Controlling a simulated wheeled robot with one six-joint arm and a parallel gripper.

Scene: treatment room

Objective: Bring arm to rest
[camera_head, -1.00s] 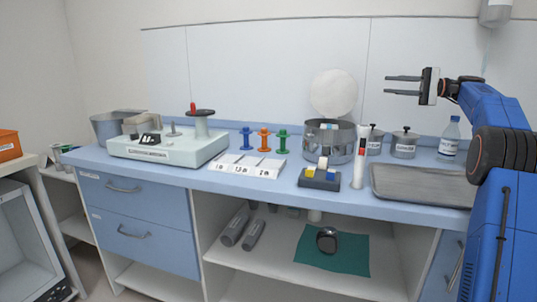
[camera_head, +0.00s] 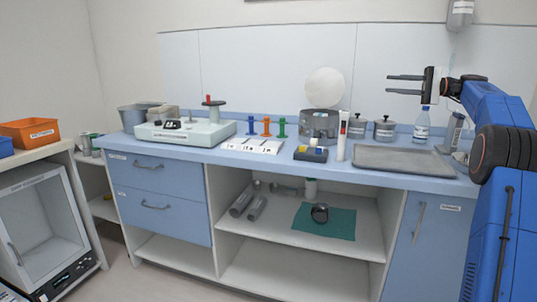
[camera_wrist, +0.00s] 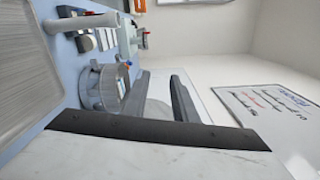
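My gripper (camera_head: 405,84) is raised at the upper right in the head view, above the right end of the blue counter (camera_head: 395,182). Its two dark fingers point left and stand apart with nothing between them. In the wrist view the fingers (camera_wrist: 160,97) also show with a gap between them. My blue arm comes in from the right edge. The gripper touches nothing on the counter.
The counter holds a grey tray (camera_head: 402,162), a water bottle (camera_head: 422,126), lidded metal pots (camera_head: 385,130), a metal drum (camera_head: 318,126), coloured spools (camera_head: 266,126) and a pale machine (camera_head: 185,134). An orange bin (camera_head: 30,133) stands at left. Air around the gripper is clear.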

